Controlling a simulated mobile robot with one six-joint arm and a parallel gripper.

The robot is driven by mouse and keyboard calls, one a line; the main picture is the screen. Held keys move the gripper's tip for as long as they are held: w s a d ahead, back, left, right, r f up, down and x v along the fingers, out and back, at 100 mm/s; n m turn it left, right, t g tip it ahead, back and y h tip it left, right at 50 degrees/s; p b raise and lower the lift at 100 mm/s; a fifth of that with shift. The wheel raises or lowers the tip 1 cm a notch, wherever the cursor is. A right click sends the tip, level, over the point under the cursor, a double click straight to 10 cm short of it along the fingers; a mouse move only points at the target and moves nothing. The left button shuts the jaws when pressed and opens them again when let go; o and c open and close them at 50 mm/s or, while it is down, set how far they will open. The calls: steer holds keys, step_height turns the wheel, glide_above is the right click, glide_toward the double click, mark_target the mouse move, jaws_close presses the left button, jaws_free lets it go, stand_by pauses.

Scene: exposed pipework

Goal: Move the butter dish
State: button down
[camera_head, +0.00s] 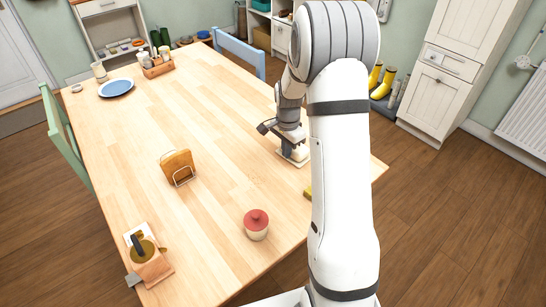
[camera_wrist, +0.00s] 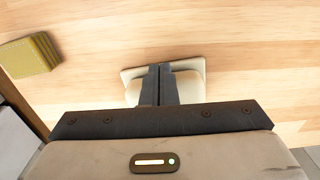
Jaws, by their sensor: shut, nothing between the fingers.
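A cream dish that looks like the butter dish (camera_head: 297,159) sits on the wooden table near its right edge, right under my gripper (camera_head: 290,147). In the wrist view the dish (camera_wrist: 191,67) shows as a pale flat base with a raised rounded part. My dark fingers (camera_wrist: 160,69) are together over its middle, pointing at it, with nothing between them. The fingers hide the centre of the dish. I cannot tell whether the fingertips touch it.
A yellow block (camera_wrist: 30,56) lies near the dish, partly hidden by my arm in the head view. A red-lidded jar (camera_head: 256,224), a napkin holder (camera_head: 178,168) and a blue plate (camera_head: 116,88) stand on the table (camera_head: 215,125). The table's middle is clear.

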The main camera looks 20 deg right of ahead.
steer(key=shift+w+d, duration=0.1)
steer(key=shift+d, duration=0.1)
steer(key=shift+s+a, duration=0.25)
steer(key=shift+a, duration=0.35)
steer(key=a, duration=0.1)
steer(key=s+a, duration=0.1)
steer(key=shift+s+a+r, duration=0.15)
steer(key=shift+a, duration=0.25)
step_height(320, 180, up, 9)
steer(key=s+a+r+n+t+p, duration=0.1)
steer(key=s+r+n, duration=0.3)
steer(key=s, duration=0.4)
steer(key=s+a+r+n+p, duration=0.1)
steer(key=s+r+n, duration=0.3)
steer(key=s, duration=0.4)
steer(key=s+a+r+n+t+p, duration=0.1)
steer(key=s+a+r+n+p, duration=0.1)
steer(key=s, duration=0.6)
step_height(320, 180, up, 3)
steer(key=a+n, duration=0.1)
steer(key=n, duration=0.2)
steer(key=shift+s+a+n+t, duration=0.25)
steer(key=shift+s+n+t, duration=0.05)
steer(key=shift+s, duration=0.05)
